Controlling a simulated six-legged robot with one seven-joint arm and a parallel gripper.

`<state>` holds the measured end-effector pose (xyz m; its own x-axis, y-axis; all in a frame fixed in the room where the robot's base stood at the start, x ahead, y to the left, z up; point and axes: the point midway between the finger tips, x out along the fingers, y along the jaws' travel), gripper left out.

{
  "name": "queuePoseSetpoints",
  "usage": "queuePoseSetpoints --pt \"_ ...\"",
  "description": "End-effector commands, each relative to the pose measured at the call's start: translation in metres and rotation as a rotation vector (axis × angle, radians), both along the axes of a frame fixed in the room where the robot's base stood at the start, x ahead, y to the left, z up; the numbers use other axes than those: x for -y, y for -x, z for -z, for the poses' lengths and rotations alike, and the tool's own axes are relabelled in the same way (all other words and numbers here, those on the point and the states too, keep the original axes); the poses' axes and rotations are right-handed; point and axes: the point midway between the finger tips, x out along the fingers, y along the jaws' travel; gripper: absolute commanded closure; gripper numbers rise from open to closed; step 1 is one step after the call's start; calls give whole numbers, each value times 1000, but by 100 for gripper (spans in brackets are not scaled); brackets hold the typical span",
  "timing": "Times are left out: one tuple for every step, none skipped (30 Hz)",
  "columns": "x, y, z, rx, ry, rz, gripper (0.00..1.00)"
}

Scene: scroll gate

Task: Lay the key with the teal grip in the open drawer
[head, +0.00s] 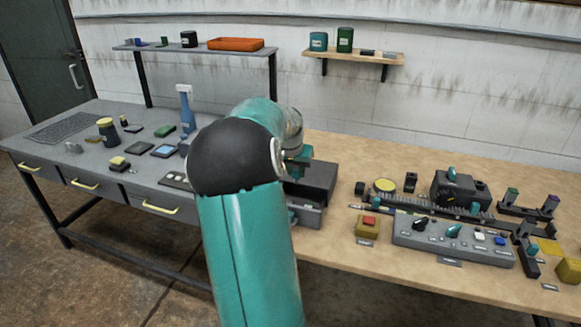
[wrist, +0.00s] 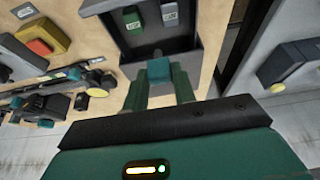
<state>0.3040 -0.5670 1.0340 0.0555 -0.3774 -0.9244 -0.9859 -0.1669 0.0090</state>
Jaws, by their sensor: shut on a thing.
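The key's teal grip (wrist: 159,70) shows in the wrist view between the two green fingers of my gripper (wrist: 160,82), which is shut on it. The rest of the key is mostly hidden. The open drawer (wrist: 188,46) is a dark grey box just beyond the fingertips, and the key appears over its near part; I cannot tell whether they touch. In the head view the drawer (head: 309,216) stands at the left end of the wooden bench, and my arm hides much of it and the key.
A green tagged item (wrist: 132,20) and a grey tagged item (wrist: 170,14) lie at the drawer's far end. A control panel (head: 450,238), a red-topped yellow button box (head: 367,226) and a dark machine (head: 460,188) stand to the right. A grey table (head: 75,150) stands left.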

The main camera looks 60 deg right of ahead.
Motion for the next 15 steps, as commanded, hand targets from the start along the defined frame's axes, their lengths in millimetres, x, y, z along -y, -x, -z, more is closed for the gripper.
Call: queuePoseSetpoints --pt "3 5 -3 2 3 9 96" --pt "4 6 -3 2 3 11 96" --pt "4 7 -3 2 3 14 96" --pt "4 8 -2 2 2 14 96" --pt "5 9 -1 1 2 15 96" --pt "4 9 1 1 1 14 96" --pt "4 9 3 1 1 14 96" --pt "4 10 5 0 0 14 96" --pt "4 11 7 0 -1 14 96" --pt "4 11 10 0 0 14 96" --pt "4 11 12 1 1 14 96" --pt "4 12 16 1 1 14 96" --pt "4 12 18 0 0 14 96" --pt "4 12 21 1 0 14 96" --pt "4 11 25 1 0 13 96"
